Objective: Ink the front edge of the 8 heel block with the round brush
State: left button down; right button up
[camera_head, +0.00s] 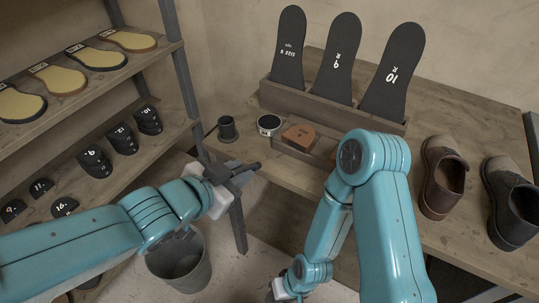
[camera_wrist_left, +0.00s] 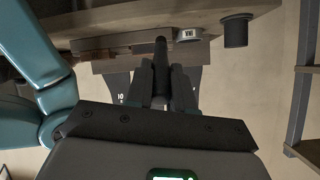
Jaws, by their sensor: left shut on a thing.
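My left gripper (camera_head: 236,174) is shut on a dark, slim round rod that looks like the brush handle (camera_wrist_left: 160,58). It holds this in front of the bench's left front edge, and the bristles cannot be made out. A brown-orange block (camera_head: 299,134) sits in a low wooden tray (camera_head: 322,148) on the bench; no number is readable on it. A round tin (camera_head: 269,124) with a pale label and a dark cup (camera_head: 227,128) stand left of the tray. Both also show in the left wrist view, the tin (camera_wrist_left: 190,34) and the cup (camera_wrist_left: 236,31). My right gripper (camera_head: 285,289) is low at the bottom edge, its fingers unclear.
A rack with several numbered black sole forms (camera_head: 335,58) stands at the bench's back. Shelves at left hold soles (camera_head: 58,78) and dark numbered blocks (camera_head: 122,139). A grey bin (camera_head: 181,260) is on the floor below my left arm.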

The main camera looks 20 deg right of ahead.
pick_arm(q)
jog(key=shift+w+d+r+p, duration=0.15)
jog(key=shift+w+p, duration=0.05)
jog(key=shift+p, duration=0.1)
jog(key=w+d+h+p, duration=0.1)
jog(key=w+d+p, duration=0.4)
jog(key=p, duration=0.2)
jog(key=shift+w+g+p, duration=0.3)
jog(key=shift+w+g, duration=0.1)
jog(key=shift+w+d+p, duration=0.4)
jog(key=shift+d, duration=0.4)
jog(key=shift+f, duration=0.2)
